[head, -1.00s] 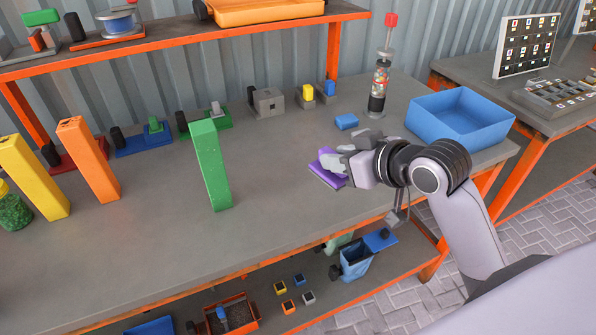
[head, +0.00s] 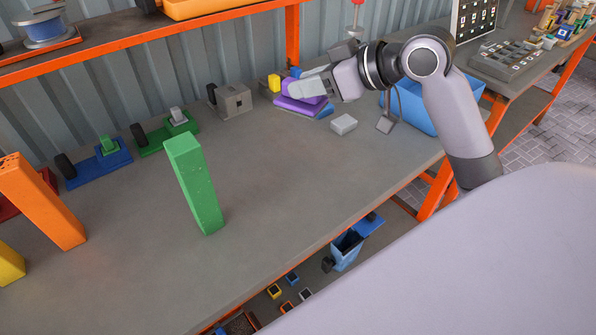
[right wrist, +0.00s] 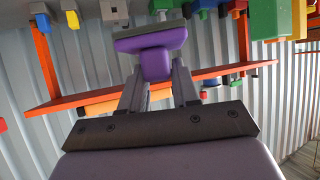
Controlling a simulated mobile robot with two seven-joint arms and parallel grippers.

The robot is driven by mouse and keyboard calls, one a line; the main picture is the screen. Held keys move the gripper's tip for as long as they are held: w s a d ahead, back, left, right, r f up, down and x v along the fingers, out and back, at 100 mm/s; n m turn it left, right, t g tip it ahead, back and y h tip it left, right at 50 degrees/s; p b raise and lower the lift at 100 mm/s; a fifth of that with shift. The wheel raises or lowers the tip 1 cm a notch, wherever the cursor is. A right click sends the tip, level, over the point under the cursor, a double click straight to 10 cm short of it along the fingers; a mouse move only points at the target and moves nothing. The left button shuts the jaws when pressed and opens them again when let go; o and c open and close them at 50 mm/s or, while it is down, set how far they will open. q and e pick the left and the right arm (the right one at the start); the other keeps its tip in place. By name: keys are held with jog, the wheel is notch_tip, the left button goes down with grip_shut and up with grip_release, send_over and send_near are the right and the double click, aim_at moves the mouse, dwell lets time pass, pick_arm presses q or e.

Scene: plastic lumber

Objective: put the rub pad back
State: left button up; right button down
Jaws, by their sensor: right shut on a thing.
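The rub pad (head: 297,104) is purple, with a flat slab and a raised grip. My right gripper (head: 318,88) is shut on its grip and holds it near the back of the bench, in front of the small fixtures. The right wrist view shows the pad (right wrist: 155,64) between the two fingers, with a thin grey-green layer on the slab's far face. A small blue piece (head: 326,112) shows at the pad's right edge. I cannot tell whether the pad touches it or the bench. My left gripper is not in view.
A grey block (head: 343,124) lies on the bench (head: 270,180) just right of the pad. A blue bin (head: 412,115) stands farther right, partly behind my arm. Grey (head: 234,100) and yellow (head: 274,82) fixtures stand behind. A green post (head: 195,185) stands left; the middle front is clear.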

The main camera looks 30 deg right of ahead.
notch_tip(320, 180, down, 19)
jog(key=shift+f+b, duration=0.1)
jog(key=shift+b, duration=0.75)
jog(key=shift+f, duration=0.15)
jog(key=c, duration=0.8)
grip_release()
jog(key=shift+s, duration=0.1)
jog(key=shift+d+r, duration=0.1)
jog(key=shift+r, duration=0.15)
jog(key=v, duration=1.2)
